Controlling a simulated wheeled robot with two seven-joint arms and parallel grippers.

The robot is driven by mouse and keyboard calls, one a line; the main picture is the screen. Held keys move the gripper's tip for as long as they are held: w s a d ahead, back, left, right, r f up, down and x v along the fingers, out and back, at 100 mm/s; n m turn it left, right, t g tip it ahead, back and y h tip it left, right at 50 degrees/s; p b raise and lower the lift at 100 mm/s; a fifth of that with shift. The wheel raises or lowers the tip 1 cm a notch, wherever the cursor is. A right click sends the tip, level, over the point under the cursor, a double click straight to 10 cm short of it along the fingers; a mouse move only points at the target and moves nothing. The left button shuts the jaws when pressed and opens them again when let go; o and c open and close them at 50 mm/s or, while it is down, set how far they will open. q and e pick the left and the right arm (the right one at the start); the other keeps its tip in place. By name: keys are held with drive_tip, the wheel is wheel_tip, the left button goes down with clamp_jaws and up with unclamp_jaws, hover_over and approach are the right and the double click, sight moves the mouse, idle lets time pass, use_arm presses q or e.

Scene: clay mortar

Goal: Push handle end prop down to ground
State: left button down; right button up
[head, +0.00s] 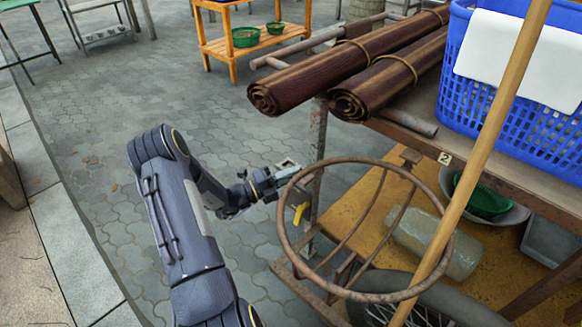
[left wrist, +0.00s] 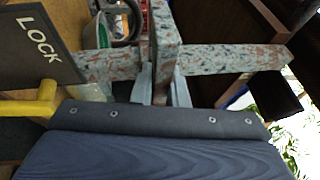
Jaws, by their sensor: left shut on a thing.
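The handle end prop (left wrist: 163,35) appears to be the worn, speckled grey-green metal bar standing upright in the left wrist view, with a crossbar (left wrist: 225,60) of the same finish. My left gripper (left wrist: 163,88) is shut on this bar, one pale finger on each side. In the head view my left gripper (head: 268,183) reaches in from the left, at the left side of the rusty wheel rim and beside the cart's corner post. A pale metal piece (head: 288,165) shows at its tip. The prop's lower end is hidden. My right gripper is not in view.
A yellow lever (left wrist: 42,102) and a dark LOCK plate (left wrist: 38,45) sit close left of the gripper. A rusty wheel rim (head: 286,232), rolled mats (head: 330,75), a blue basket (head: 540,130) and a wooden pole (head: 492,125) crowd the cart. Paving (head: 100,130) left is clear.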

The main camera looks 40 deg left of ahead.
use_arm(q)
wheel_tip(320, 180, down, 3)
drive_tip(key=c, duration=1.4)
unclamp_jaws()
drive_tip(key=shift+c, duration=0.2)
drive_tip(key=p+v, duration=0.2)
drive_tip(key=v, duration=0.6)
